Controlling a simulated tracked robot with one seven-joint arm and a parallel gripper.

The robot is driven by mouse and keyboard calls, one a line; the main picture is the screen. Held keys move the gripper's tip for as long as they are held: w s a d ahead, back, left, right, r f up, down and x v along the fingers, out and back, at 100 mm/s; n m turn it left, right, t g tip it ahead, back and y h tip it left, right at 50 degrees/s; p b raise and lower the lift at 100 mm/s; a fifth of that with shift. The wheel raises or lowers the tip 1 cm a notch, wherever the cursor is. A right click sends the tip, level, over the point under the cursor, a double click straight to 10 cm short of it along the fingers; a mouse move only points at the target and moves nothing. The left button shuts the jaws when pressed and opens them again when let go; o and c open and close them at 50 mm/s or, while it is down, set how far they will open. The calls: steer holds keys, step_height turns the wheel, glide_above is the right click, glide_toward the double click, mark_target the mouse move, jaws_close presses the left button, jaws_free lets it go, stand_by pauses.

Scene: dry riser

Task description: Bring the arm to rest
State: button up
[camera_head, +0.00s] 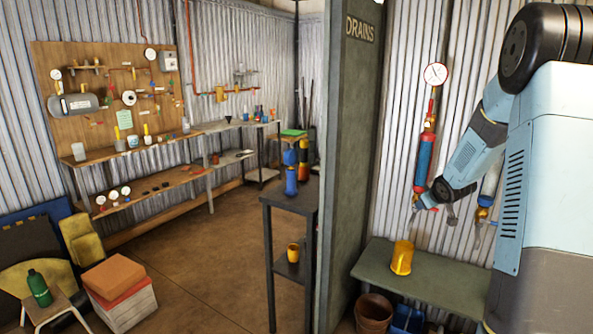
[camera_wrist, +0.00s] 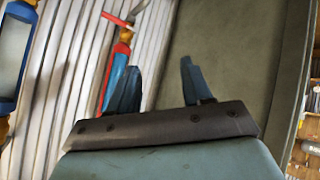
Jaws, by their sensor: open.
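My arm reaches in from the right in the head view, bent downward in front of the corrugated wall. My gripper (camera_head: 417,206) is small there, near the lower end of a red and blue cylinder (camera_head: 424,160) on the wall. In the wrist view, my gripper (camera_wrist: 160,82) shows two blue fingers spread apart with nothing between them. The same red and blue cylinder (camera_wrist: 117,66) appears behind the left finger. Whether the gripper touches it cannot be told.
A green bench (camera_head: 440,283) below the arm holds a yellow mug (camera_head: 402,257). A dark partition (camera_head: 350,170) marked DRAINS stands left of the arm. A second cylinder (camera_head: 488,190) hangs beside my arm. A round gauge (camera_head: 435,74) is above. Open floor (camera_head: 215,260) lies left.

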steer(key=s+a+r+m+g+h, duration=0.1)
steer(key=s+a+r+m, duration=0.1)
steer(key=s+a+r, duration=0.55)
steer(key=s+a+r+m+g+h, duration=0.1)
steer(key=s+a+r, duration=0.3)
steer(key=s+r, duration=0.65)
steer(key=s+a+g+y, duration=0.1)
steer(key=s+a, duration=0.2)
steer(key=s, duration=0.5)
steer(key=s+a+m+y, duration=0.1)
steer(key=s+a, duration=0.2)
steer(key=s, duration=0.6)
steer(key=s+a+g+y, duration=0.1)
steer(key=s+a, duration=0.2)
steer(key=s, duration=0.6)
steer(key=shift+g, duration=0.3)
steer(key=shift+a+f, duration=0.1)
steer(key=shift+c, duration=0.6)
steer(key=shift+w, duration=0.1)
